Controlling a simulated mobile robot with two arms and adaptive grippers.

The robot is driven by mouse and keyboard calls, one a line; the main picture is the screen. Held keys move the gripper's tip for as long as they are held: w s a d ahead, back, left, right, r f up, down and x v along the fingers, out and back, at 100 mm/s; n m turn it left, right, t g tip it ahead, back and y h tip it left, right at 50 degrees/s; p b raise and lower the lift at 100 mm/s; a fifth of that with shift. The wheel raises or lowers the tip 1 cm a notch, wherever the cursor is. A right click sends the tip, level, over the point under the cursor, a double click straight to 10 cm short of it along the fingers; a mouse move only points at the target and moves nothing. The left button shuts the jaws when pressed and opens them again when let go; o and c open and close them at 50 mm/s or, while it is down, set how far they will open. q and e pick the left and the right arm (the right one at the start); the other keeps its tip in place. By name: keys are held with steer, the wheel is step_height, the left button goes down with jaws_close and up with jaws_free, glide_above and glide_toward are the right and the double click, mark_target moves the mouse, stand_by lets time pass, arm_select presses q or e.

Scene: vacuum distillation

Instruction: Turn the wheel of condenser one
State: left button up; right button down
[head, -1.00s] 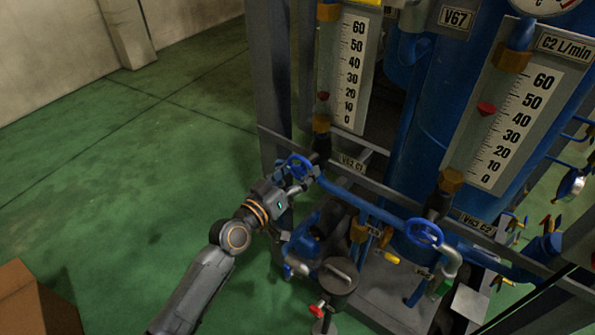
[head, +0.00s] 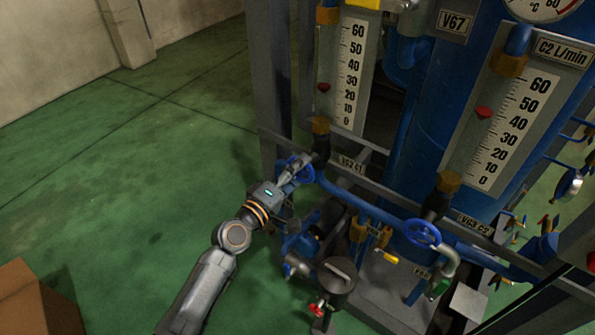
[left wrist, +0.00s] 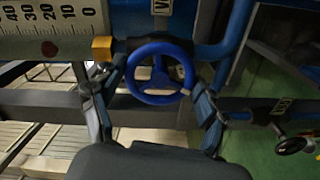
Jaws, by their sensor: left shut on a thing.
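The blue wheel of condenser one (head: 301,167) sits on the pipe by the C1 label, below the left flow gauge (head: 347,72). My left gripper (head: 292,176) is at this wheel, with the arm reaching in from the lower left. The gauge's red float (head: 323,87) stands between 20 and 30. My right gripper is not in view.
A second blue wheel (head: 422,233) sits to the right, by the C2 label, under the right gauge (head: 512,128). A dark pot (head: 337,275) with a red-handled valve stands below. A cardboard box (head: 36,301) lies lower left.

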arm_select(q)
steer(key=shift+n, duration=1)
steer(key=o, duration=1.1)
steer(key=shift+w, duration=0.1)
steer(key=shift+o, duration=0.2)
steer(key=v, duration=1.2)
